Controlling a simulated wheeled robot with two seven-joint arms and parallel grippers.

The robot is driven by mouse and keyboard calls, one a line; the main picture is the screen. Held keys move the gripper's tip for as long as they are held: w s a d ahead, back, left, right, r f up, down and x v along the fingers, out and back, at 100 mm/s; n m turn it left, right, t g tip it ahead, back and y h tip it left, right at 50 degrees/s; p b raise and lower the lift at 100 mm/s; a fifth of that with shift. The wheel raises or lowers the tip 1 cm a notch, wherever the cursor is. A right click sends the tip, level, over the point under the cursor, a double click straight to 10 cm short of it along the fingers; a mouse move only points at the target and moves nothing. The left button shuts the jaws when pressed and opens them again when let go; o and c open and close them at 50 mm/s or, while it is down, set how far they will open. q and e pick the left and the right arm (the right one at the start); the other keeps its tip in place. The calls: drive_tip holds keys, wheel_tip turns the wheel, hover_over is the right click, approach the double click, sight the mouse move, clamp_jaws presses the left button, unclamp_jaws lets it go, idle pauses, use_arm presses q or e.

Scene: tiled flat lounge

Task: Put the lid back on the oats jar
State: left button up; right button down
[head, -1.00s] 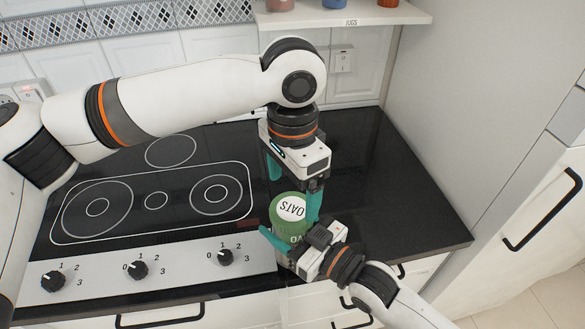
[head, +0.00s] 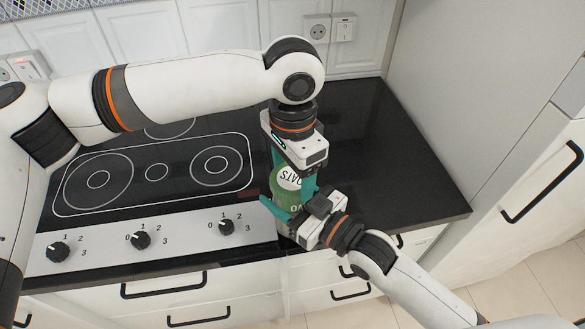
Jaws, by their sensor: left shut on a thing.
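The green oats jar (head: 297,208) stands upright near the front edge of the black worktop, right of the hob, partly hidden by my grippers. A white round top marked OATS, which looks like its lid (head: 288,178), shows directly above the body; I cannot tell if any gap lies between them. My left gripper (head: 291,176) points down from above, its teal fingers on either side of the lid, shut on it. My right gripper (head: 285,206) reaches in from the lower right, one teal finger across the jar's front; its other finger is not clear.
The hob (head: 155,172) with a row of knobs (head: 140,240) lies left of the jar. The black worktop (head: 390,160) is bare to the right. A wall and white cabinet stand further right. Sockets (head: 330,30) are on the back wall.

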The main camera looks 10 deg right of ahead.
use_arm(q)
drive_tip(key=o, duration=1.1)
drive_tip(key=shift+o, duration=0.2)
drive_tip(key=shift+r, duration=0.1)
wheel_tip(320, 180, up, 12)
